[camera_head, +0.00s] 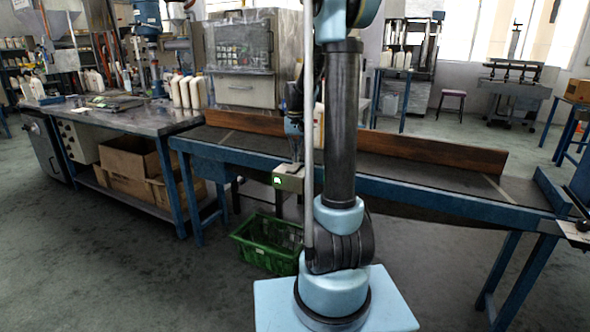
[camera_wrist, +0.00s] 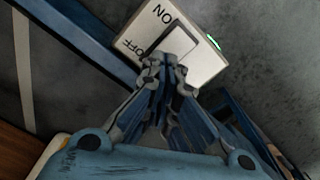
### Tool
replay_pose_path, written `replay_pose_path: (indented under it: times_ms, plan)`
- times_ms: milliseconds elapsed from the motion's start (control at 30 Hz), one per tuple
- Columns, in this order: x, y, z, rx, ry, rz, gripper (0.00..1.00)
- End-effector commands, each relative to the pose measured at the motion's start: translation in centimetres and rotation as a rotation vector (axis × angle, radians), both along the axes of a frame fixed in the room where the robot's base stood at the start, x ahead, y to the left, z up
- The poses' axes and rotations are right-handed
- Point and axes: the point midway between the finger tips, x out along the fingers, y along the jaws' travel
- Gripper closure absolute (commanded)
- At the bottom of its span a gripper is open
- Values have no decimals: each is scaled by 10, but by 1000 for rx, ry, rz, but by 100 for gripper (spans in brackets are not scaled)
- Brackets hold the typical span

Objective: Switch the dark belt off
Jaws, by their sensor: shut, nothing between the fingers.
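The dark belt (camera_head: 420,175) runs across the middle of the head view on a blue frame. A pale switch box (camera_head: 289,178) with a lit green light hangs at the belt's front edge.
A white bottle (camera_head: 318,128) stands on the belt beside my arm, which hides part of the belt. A brown guard board (camera_head: 430,152) runs along the belt's back. A green crate (camera_head: 262,245) is on the floor below. A cluttered workbench (camera_head: 150,122) stands left.

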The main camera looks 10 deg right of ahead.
Motion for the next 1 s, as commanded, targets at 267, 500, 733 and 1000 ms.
replay_pose_path:
  times_ms: [267, 500, 733, 1000]
  plan:
    - [0, -1, 0, 0, 0, -1, 100]
    - [0, -1, -1, 0, 0, -1, 100]
    - [0, -1, -3, 0, 0, -2, 100]
    - [0, -1, -7, 0, 0, -2, 100]
